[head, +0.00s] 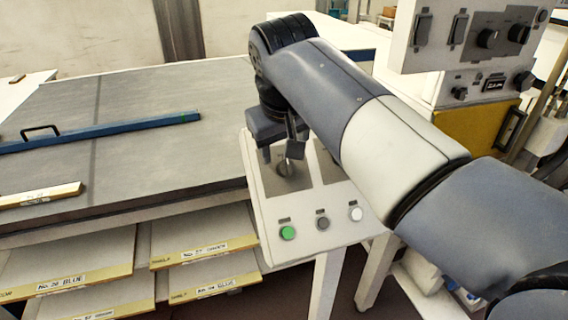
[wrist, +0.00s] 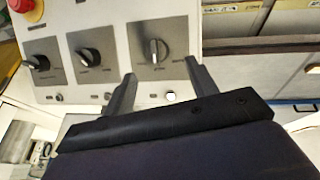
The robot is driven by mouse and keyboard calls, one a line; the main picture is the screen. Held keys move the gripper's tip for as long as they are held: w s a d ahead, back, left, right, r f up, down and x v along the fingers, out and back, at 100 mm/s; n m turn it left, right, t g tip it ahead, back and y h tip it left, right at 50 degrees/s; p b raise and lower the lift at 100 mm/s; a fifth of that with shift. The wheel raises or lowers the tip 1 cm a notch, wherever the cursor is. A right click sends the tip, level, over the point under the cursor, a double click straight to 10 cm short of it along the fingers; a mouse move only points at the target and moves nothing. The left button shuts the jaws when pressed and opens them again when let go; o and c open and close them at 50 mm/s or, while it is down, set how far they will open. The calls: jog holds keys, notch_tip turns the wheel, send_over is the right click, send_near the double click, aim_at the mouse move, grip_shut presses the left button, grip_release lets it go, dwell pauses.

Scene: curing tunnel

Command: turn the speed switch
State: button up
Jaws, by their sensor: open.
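A control panel (head: 318,226) on a white stand carries a dark rotary switch (head: 285,169) on a grey plate. The same panel in the wrist view shows three rotary switches: the right one (wrist: 155,50), the middle one (wrist: 88,57) and the left one (wrist: 37,62). Their labels are too small to read, so I cannot tell which is the speed switch. My gripper (head: 283,154) is open and points down at the panel. In the wrist view its fingertips (wrist: 160,71) stand either side of the right switch's lower part, apparently apart from it.
A large grey table (head: 150,130) with a blue bar (head: 110,131) lies left, above labelled shelves (head: 190,251). Another switch box (head: 475,40) stands right.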

aim_at(287, 163)
jog(key=x, duration=0.7)
jog(key=shift+w+d+f, duration=0.15)
jog(key=shift+d, duration=0.1)
jog(key=shift+c, duration=0.4)
jog(key=c, duration=0.9)
